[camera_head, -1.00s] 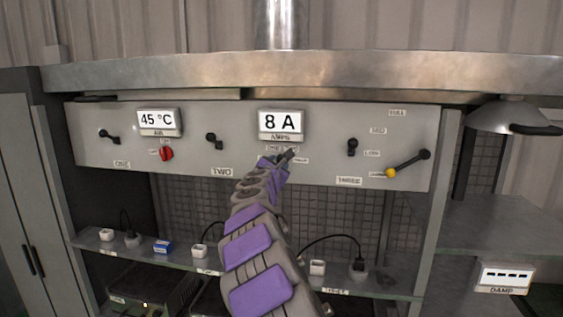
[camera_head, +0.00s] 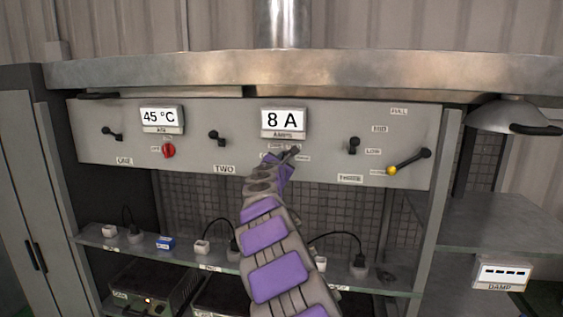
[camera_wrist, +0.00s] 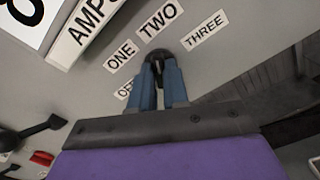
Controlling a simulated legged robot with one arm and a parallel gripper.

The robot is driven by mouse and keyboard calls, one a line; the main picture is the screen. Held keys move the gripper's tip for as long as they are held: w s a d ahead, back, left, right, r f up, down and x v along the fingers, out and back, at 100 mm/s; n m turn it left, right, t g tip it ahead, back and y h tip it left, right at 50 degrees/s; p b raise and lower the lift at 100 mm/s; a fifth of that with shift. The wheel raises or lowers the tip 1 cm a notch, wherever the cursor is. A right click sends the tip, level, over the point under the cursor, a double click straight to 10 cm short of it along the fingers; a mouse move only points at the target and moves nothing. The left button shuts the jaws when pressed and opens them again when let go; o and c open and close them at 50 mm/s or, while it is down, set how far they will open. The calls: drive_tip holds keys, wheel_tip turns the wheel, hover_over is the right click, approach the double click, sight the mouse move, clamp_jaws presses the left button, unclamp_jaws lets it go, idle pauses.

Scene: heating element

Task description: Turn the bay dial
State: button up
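The bay dial (camera_wrist: 156,56) is a small black knob on the grey panel, below the AMPS display (camera_head: 283,120). In the wrist view, labels ONE (camera_wrist: 122,54), TWO (camera_wrist: 158,19) and THREE (camera_wrist: 205,30) fan around it, and a partly hidden OFF label (camera_wrist: 125,90) is beside my left finger. My gripper (camera_wrist: 161,75) has its two blue fingers close together on either side of the dial's black grip, which shows between the tips. In the head view my gripper (camera_head: 285,157) is at the panel and largely covers the dial. The display reads 8 A.
A display (camera_head: 161,117) reads 45 °C, with a red knob (camera_head: 169,150) below it. Black switches stand above ONE (camera_head: 112,133), TWO (camera_head: 216,137) and THREE (camera_head: 353,146). A yellow-tipped lever (camera_head: 408,162) is at right. A shelf (camera_head: 145,241) with plugs runs below.

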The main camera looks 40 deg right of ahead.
clamp_jaws()
drive_tip(key=shift+d+f+m+b, duration=0.1)
drive_tip(key=shift+f+m+b, duration=0.1)
drive_tip(key=shift+m+b, duration=2.5)
drive_tip(key=shift+d+f+m+b, duration=0.15)
drive_tip(key=shift+m+b, duration=1.95)
drive_tip(key=shift+m, duration=1.1)
drive_tip(key=o, duration=0.6)
unclamp_jaws()
drive_tip(key=shift+c, duration=0.2)
drive_tip(key=shift+r, duration=0.1)
